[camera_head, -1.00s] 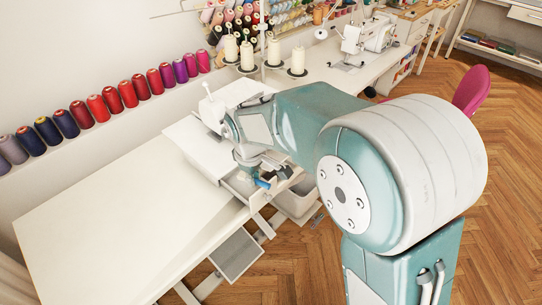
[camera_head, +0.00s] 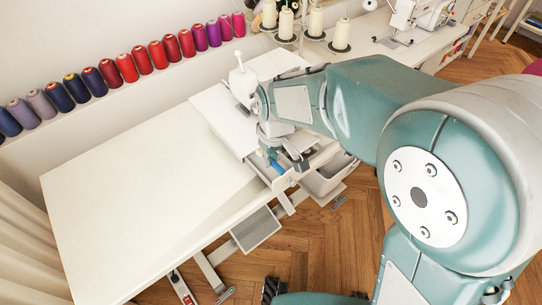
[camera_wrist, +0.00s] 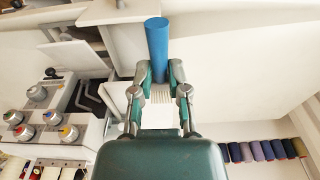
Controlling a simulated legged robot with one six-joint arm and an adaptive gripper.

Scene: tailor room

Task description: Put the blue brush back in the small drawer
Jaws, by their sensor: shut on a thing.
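My gripper (camera_wrist: 158,82) is shut on the blue brush (camera_wrist: 157,48). The brush's blue handle sticks out past the fingertips in the wrist view, and pale bristles show between the fingers. In the head view the brush (camera_head: 277,167) is a small blue piece below my gripper (camera_head: 275,150). The small drawer (camera_head: 263,176) is pulled out under the front edge of the white table. My gripper and the brush are over or close above it. My arm hides part of the drawer, and I cannot tell whether the brush touches it.
The white tabletop (camera_head: 150,190) is wide and bare. A white bin (camera_head: 328,182) hangs beside the drawer on the right. Thread spools (camera_head: 125,67) line the wall ledge. The sewing machine (camera_wrist: 45,118) sits close to my gripper in the wrist view. A pedal plate (camera_head: 255,229) is below the table.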

